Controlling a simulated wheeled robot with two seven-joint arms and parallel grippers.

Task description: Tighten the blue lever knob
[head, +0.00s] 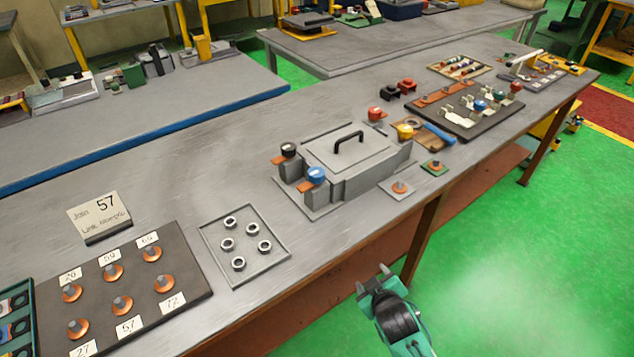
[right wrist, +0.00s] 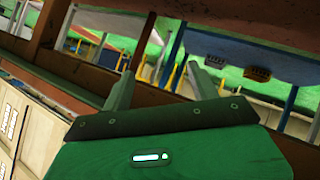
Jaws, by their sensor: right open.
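A blue-topped knob (head: 316,174) stands on a grey block at the front left corner of a grey lidded box (head: 350,158) with a black handle. Another blue knob (head: 480,105) is on a dark board further right. My right gripper (head: 372,278) is open and empty, in front of the table edge and below the box, apart from both knobs. Its two fingers also show in the right wrist view (right wrist: 158,78), with nothing between them. The wrist view shows neither knob. My left gripper is not in view.
A black-topped knob (head: 288,150) stands behind the blue one, with red (head: 375,114) and yellow (head: 405,131) knobs right of the box. A tray of rings (head: 280,262) and a numbered board (head: 195,270) lie left. The table's front edge is between gripper and box.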

